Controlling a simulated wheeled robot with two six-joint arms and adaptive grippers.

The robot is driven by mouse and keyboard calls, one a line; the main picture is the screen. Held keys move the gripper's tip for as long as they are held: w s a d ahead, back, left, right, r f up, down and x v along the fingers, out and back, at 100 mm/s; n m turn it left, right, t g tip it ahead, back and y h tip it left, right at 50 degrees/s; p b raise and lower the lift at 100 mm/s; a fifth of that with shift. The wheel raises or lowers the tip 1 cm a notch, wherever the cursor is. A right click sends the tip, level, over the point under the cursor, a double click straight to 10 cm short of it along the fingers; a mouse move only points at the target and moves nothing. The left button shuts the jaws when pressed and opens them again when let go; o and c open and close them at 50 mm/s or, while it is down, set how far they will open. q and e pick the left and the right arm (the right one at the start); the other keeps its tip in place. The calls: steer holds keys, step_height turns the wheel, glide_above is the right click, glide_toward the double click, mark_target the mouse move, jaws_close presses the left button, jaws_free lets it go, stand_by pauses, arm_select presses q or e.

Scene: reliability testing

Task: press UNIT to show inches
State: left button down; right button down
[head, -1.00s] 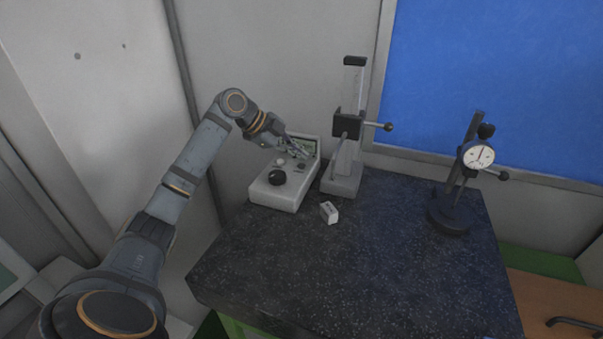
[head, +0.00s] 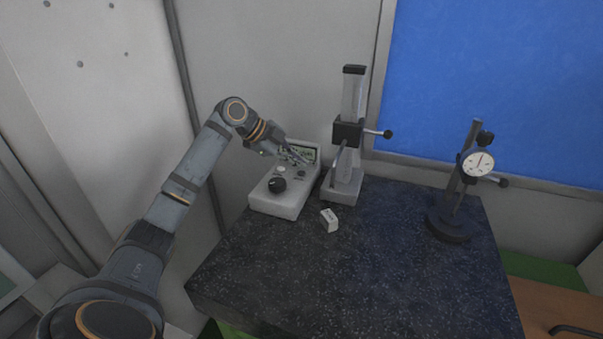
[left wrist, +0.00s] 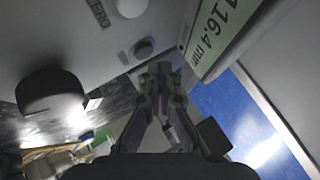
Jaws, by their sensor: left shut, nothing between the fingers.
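The grey readout box (head: 270,205) stands at the table's back left, with a display (head: 302,152), a black knob (head: 277,185), a white button (head: 281,169) and a dark button (head: 301,174). The word ZERO is printed near the pale button (left wrist: 130,8). No UNIT label is legible. My left gripper (head: 308,163) is shut and empty over the panel. Its fingertips (left wrist: 160,72) appear just beside the dark button (left wrist: 143,48); contact cannot be told. My right gripper is not in view.
A stand (head: 345,170) with a clamp and ball-ended handle rises close right of the box. A small white block (head: 329,220) lies in front. A dial gauge on a black stand (head: 450,225) is at the right. The granite table's (head: 350,280) middle and front are clear.

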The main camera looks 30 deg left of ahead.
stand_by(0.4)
arm_select(q)
steer(key=shift+f, duration=0.4)
steer(key=shift+f+b, duration=0.4)
steer(key=shift+b, duration=0.05)
stand_by(0.4)
steer(key=shift+r, duration=0.1)
steer(key=shift+r+p, duration=0.7)
steer(key=shift+p, duration=0.1)
